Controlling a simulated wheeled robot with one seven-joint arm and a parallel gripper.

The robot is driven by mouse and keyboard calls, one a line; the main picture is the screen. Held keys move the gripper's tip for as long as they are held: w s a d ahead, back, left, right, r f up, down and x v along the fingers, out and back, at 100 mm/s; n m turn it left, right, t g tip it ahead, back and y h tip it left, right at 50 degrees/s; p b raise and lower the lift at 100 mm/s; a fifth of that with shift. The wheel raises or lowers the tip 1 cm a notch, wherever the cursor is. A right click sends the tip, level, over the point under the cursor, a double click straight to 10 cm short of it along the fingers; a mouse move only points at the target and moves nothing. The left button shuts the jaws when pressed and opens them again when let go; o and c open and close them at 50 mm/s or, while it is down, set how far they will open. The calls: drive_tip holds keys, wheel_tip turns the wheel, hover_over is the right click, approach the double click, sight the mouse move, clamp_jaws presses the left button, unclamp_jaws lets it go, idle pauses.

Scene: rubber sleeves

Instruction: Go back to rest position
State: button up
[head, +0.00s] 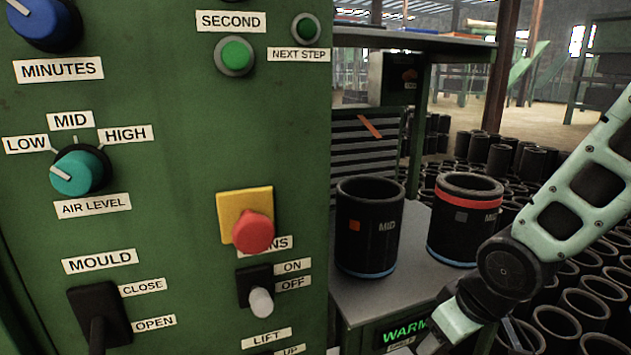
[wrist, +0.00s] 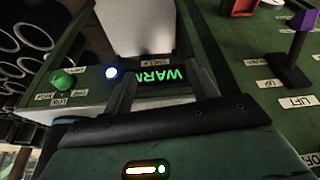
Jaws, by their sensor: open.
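My arm enters the head view from the right and bends down, with my gripper (head: 440,335) low in front of the small shelf, partly cut off by the bottom edge. In the wrist view my gripper (wrist: 160,85) shows two fingers apart with nothing between them. Beyond them is a green lit display reading WARM (wrist: 162,76). The same display (head: 404,332) shows in the head view, partly hidden by my gripper. I cannot tell whether the fingers touch anything.
A green control panel (head: 180,265) fills the left. Several sleeves cover the floor behind. In the wrist view a green knob (wrist: 63,81) and purple lever (wrist: 291,65) flank my gripper.

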drive_tip(key=s+a+r+n+g, duration=0.1)
drive_tip(key=s+a+r, duration=0.1)
drive_tip(key=s, duration=0.4)
drive_tip(key=s+a+r+g+h, duration=0.1)
drive_tip(key=s+a+r, duration=0.15)
drive_tip(key=s, duration=0.25)
drive_tip(key=s+a+r+n+g, duration=0.1)
drive_tip(key=s+a+r, duration=0.15)
drive_tip(key=s, duration=0.35)
wheel_tip(320, 180, up, 12)
drive_tip(key=p, duration=1.2)
drive_tip(key=shift+w, duration=0.3)
